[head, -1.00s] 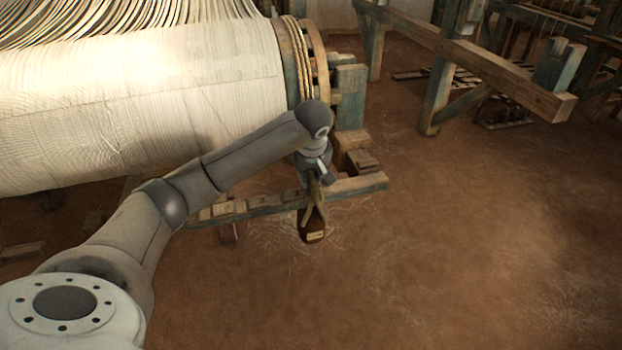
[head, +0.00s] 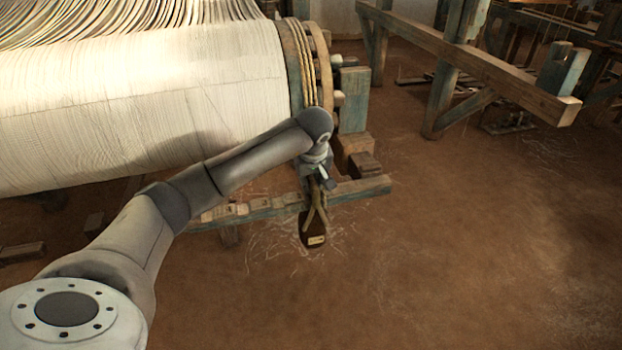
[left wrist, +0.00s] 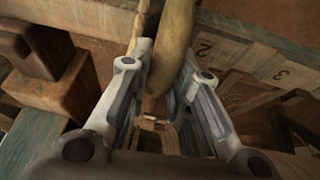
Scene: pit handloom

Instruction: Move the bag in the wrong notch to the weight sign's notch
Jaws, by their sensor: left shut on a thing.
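A dark bag (head: 314,240) with a pale label hangs from a tan rope loop in front of the notched wooden bar (head: 364,192). My left gripper (head: 319,184) is shut on the rope loop, above the bag. In the left wrist view the thick rope (left wrist: 172,45) runs up between my gripper's fingers (left wrist: 155,95). The bar shows there beside the rope, marked 2 and 3 (left wrist: 270,66). I cannot tell whether the rope touches the bar. No weight sign can be made out. My right gripper is out of view.
A large white warp beam (head: 150,105) with a wooden end flange fills the upper left. Wooden blocks (head: 364,165) and a post stand just behind the bar. A wooden frame rail (head: 500,70) crosses the upper right. The earthen floor at right is clear.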

